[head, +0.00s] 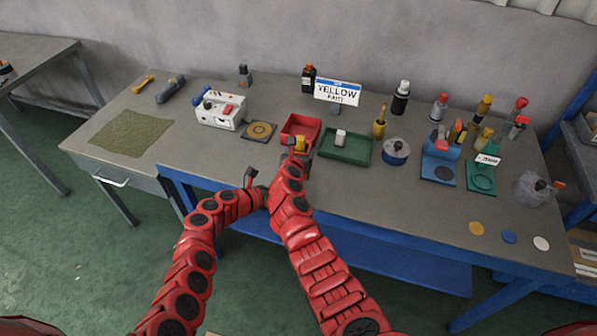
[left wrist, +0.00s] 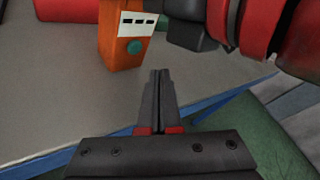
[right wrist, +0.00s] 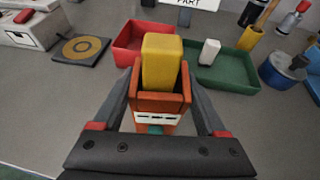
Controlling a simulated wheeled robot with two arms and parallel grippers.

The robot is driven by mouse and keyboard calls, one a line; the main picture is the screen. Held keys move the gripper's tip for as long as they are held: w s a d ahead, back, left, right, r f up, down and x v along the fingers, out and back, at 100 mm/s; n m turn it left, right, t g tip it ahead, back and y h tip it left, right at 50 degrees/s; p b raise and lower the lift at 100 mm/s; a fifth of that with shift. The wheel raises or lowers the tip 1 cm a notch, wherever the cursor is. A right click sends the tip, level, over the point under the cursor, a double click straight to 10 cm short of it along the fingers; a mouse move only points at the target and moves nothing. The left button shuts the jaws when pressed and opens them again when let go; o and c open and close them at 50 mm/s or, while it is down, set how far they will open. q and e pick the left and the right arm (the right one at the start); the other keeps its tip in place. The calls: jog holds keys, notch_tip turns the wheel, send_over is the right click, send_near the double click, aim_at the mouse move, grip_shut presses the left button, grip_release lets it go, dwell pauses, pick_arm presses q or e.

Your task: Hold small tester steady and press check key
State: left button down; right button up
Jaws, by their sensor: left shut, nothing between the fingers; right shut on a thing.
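The small tester is orange with a yellow block at its top in the right wrist view (right wrist: 160,103). My left gripper (left wrist: 159,73) is shut and empty. Its tips point toward the tester's key face, a short gap away and slightly right of the key in that view. In the head view, my left gripper (head: 251,176) is left of the tester.
A red tray (head: 300,124) and a green tray (head: 345,148) holding a small white block lie behind the tester. A white box (head: 220,110) and a dark pad with a yellow ring (head: 259,130) are at the left. Bottles and stands fill the right side.

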pick_arm(q)
jog(key=shift+w+d+f, duration=0.1)
jog(key=shift+w+d, duration=0.3)
jog(key=shift+w+a, duration=0.25)
jog(key=shift+w, duration=0.65)
jog(key=shift+d, duration=0.1)
dwell(1.2)
jog(key=shift+w, duration=0.4)
jog(key=shift+w+d, duration=0.1)
jog(key=shift+w, duration=0.05)
dwell(0.4)
